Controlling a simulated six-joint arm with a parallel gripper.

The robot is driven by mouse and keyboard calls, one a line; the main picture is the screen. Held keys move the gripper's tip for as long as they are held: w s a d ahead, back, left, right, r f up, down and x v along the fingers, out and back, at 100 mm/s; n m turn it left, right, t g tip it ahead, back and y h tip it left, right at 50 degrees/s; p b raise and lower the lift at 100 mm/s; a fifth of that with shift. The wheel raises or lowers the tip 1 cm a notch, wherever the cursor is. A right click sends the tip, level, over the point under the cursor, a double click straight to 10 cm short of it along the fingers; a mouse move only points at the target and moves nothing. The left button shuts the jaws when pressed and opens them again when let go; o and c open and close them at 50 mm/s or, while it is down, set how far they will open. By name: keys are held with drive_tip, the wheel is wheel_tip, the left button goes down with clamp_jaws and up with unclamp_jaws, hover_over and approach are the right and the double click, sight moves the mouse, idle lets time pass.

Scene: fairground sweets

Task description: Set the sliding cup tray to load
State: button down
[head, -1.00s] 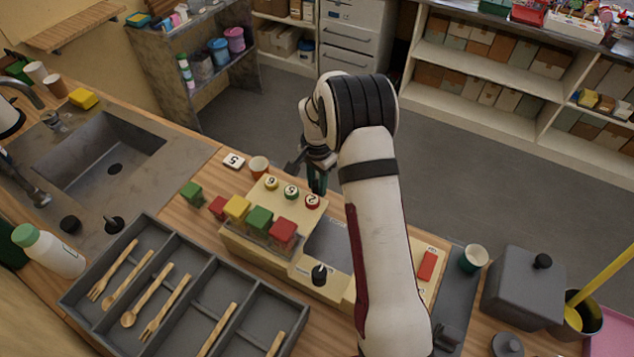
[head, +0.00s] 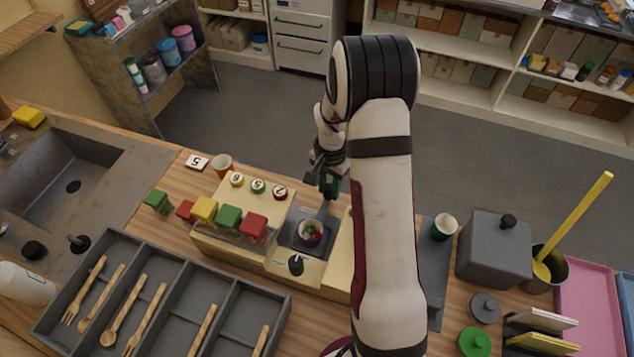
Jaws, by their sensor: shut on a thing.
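The sliding cup tray (head: 291,236) is a dark grey plate set in the cream counter unit (head: 240,248). A small cup (head: 311,233) with red and green sweets stands upright on it. A pale label strip lies along the unit's front, its lettering too small to read. My gripper (head: 330,190) is at the tray's far side, pointing down, shut on what looks like the tray's far end. The exact contact is small and dark. My arm hides the right part of the unit.
A black knob (head: 296,264) stands in front of the tray. Coloured blocks (head: 229,216) and numbered discs (head: 258,186) sit to its left. A cutlery tray (head: 160,290) is at front left; a grey lidded box (head: 493,247) stands right.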

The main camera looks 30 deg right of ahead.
drive_tip(key=c, duration=0.6)
unclamp_jaws()
drive_tip(key=shift+r, duration=0.1)
wheel_tip(320, 180, up, 16)
drive_tip(key=shift+f, duration=0.15)
drive_tip(key=s+a+r+n, duration=0.1)
drive_tip(key=s+a+n, duration=0.1)
drive_tip(key=s+a, duration=0.3)
drive_tip(key=s+a+r+n+y, duration=0.1)
drive_tip(key=s+a, duration=0.5)
drive_tip(key=s, duration=0.6)
drive_tip(key=s+a+r+n, duration=0.1)
drive_tip(key=s+a+n, duration=0.2)
drive_tip(key=s+a, duration=0.3)
drive_tip(key=shift+s+r+y, duration=0.15)
drive_tip(key=shift+s+y, duration=0.25)
drive_tip(key=shift+s, duration=0.75)
